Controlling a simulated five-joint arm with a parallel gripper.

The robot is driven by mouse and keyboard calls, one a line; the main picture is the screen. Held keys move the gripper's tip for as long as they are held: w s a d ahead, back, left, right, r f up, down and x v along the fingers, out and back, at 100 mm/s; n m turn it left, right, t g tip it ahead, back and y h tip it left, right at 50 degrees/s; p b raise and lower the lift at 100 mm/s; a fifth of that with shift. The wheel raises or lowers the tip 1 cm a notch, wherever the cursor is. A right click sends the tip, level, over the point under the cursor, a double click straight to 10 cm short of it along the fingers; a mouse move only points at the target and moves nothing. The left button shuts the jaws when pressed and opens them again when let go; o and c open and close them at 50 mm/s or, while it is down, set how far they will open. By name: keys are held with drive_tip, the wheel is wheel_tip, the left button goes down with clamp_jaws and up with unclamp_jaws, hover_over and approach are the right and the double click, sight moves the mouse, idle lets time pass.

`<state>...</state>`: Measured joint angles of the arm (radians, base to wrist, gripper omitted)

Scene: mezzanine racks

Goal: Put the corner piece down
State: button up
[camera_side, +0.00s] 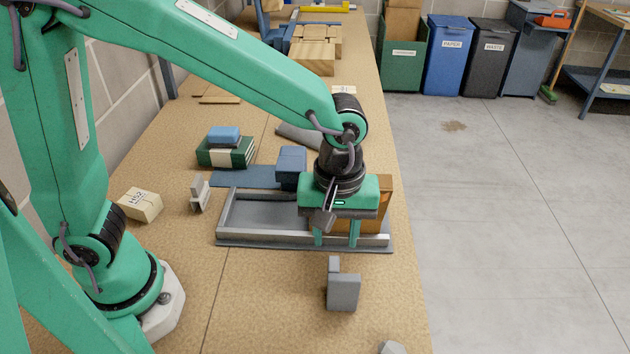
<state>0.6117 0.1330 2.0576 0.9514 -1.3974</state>
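An orange-brown piece (384,196) stands at the right end of a grey framed tray (228,233). It looks like the corner piece, but my gripper hides much of it. My gripper (336,238) points down over the right part of the tray. Its two green fingers are apart, with some of the brown piece showing between and beside them. I cannot tell whether the fingers press on it or whether it rests on the tray.
A grey stepped block (343,292) stands in front of the tray. A small grey bracket (199,195) and a cream labelled block (140,204) lie left. Blue blocks (291,166) and a green box (226,152) are behind.

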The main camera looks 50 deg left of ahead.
drive_tip(key=shift+a+r, duration=0.3)
drive_tip(key=shift+a, duration=0.1)
drive_tip(key=s+a+r+m+t, duration=0.2)
drive_tip(key=a+r+m, duration=0.1)
drive_tip(key=a, duration=0.3)
drive_tip(key=s+a+r+m+t, duration=0.1)
drive_tip(key=s+a+r+m, duration=0.2)
drive_tip(key=a, duration=0.4)
drive_tip(key=s+a+r+m+t, duration=0.2)
drive_tip(key=a+r+m, duration=0.1)
drive_tip(key=a, duration=0.4)
drive_tip(key=shift+s+a+r+t, duration=0.15)
drive_tip(key=shift+s+r+t, duration=0.1)
drive_tip(key=shift+s+t, duration=0.1)
